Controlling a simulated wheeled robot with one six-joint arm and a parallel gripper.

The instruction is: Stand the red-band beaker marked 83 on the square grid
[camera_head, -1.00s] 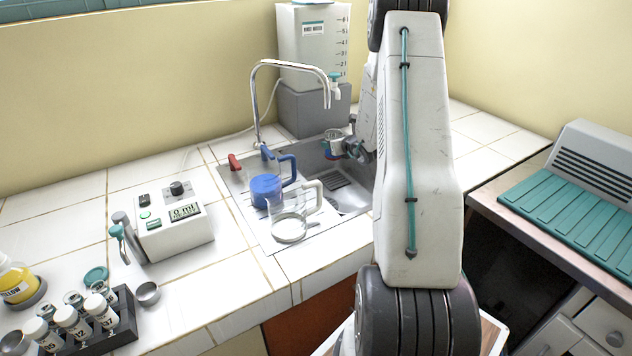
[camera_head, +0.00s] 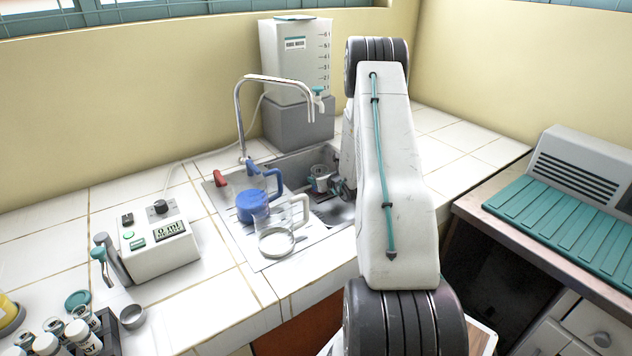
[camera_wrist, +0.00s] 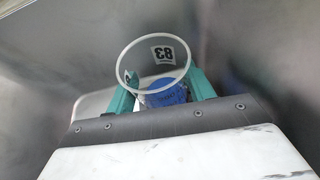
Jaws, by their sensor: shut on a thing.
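The clear beaker marked 83 (camera_wrist: 172,54) is between the teal fingers of my gripper (camera_wrist: 163,88) in the wrist view, and my gripper is shut on it. Its round rim faces the wrist camera, and something blue shows through or behind it. In the head view the beaker (camera_head: 321,174) is upright, low inside the sink, left of my gripper (camera_head: 340,187). I cannot tell whether the beaker touches the grid.
A blue-filled jug (camera_head: 252,204) and a clear jug with a pale handle (camera_head: 276,240) stand on the drainer left of the basin. The tap (camera_head: 240,120) arches over the sink. A water tank (camera_head: 296,60) stands behind. A meter box (camera_head: 160,240) is at left.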

